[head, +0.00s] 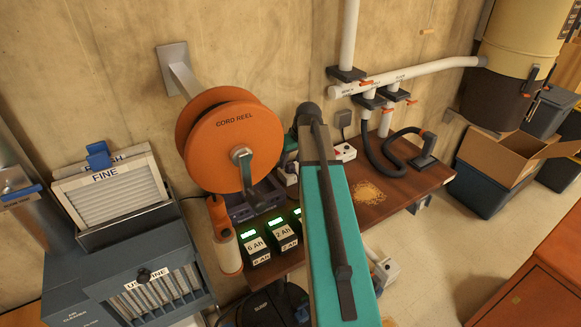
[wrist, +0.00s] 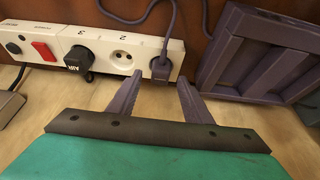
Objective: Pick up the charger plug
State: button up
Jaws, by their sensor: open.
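A white power strip (wrist: 112,58) runs along the back in the wrist view. A dark purple-grey plug with a cord (wrist: 160,68) sits in its right-hand socket, by the number 1; I take this as the charger plug. A black plug marked AIR (wrist: 79,59) sits in the socket by number 3. The socket between them is empty. My gripper (wrist: 160,79) is open, its two fingers pointing at the strip. In the picture the corded plug lies between the fingertips; I cannot tell how far beyond them it is. In the head view my arm hides the gripper and this plug.
A slatted purple-grey frame (wrist: 262,55) stands close to the right finger. A grey block (wrist: 8,106) lies at the far left. In the head view, the orange cord reel (head: 215,145) and several batteries (head: 256,247) stand left of my arm. A sawdust patch (head: 368,192) lies right.

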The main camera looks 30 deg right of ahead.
jog(key=shift+x, duration=1.1)
jog(key=shift+c, duration=0.4)
grip_shut()
